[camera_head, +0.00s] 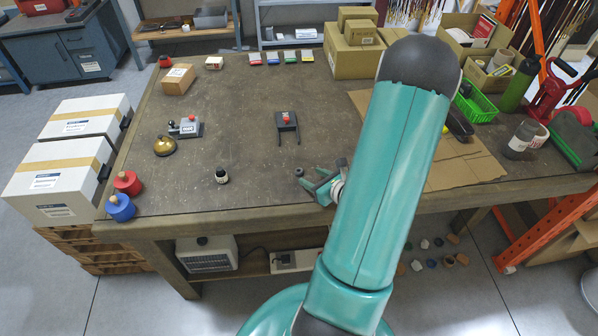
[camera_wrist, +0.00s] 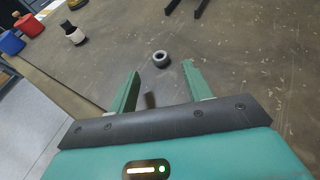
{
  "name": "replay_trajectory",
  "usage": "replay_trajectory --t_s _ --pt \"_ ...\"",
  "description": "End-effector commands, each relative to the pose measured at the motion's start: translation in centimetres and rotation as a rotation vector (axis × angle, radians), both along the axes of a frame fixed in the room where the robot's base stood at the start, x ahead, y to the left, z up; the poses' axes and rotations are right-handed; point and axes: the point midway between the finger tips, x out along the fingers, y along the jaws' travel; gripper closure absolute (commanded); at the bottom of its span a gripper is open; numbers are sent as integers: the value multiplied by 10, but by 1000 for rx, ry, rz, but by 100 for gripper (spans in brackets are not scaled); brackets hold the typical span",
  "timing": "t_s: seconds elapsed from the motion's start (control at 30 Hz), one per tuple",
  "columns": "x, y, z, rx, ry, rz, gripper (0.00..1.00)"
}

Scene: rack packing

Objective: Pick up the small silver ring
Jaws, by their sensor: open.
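The small silver ring (camera_wrist: 160,58) lies on the worn brown table in the wrist view, its dark hole facing up. It also shows in the head view (camera_head: 299,173), small and partly blurred, just left of my gripper. My gripper (camera_head: 309,178) is low over the table's front part. In the wrist view my gripper (camera_wrist: 161,71) is open, with its two green fingers apart and nothing held between them. The ring appears just beyond the fingertips, roughly centred in the gap. I cannot tell how high the fingertips are above the table.
A small dark bottle (camera_head: 221,176) stands left of the ring. A blue weight (camera_head: 120,208) and a red weight (camera_head: 127,183) are at the front left corner. A dark forked holder (camera_head: 287,128) is behind the ring. Cardboard (camera_head: 465,165) lies right. The table around the ring is clear.

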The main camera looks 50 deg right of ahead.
Motion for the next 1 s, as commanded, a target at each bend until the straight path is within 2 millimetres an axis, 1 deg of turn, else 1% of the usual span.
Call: replay_trajectory --t_s 0.2,0.3,0.4,0.57,0.67,0.8,0.83,1.0 --pt "30 -3 -14 2 -1 3 51" --pt "40 -4 -18 2 0 2 51" --pt "43 -5 -20 1 0 2 51" --pt "43 -5 -19 0 0 1 51" --pt "43 -5 -19 1 0 2 68" --pt "43 -5 -19 1 0 2 96" --pt "43 -5 -19 1 0 2 98" --pt "42 -5 -19 1 0 2 98"
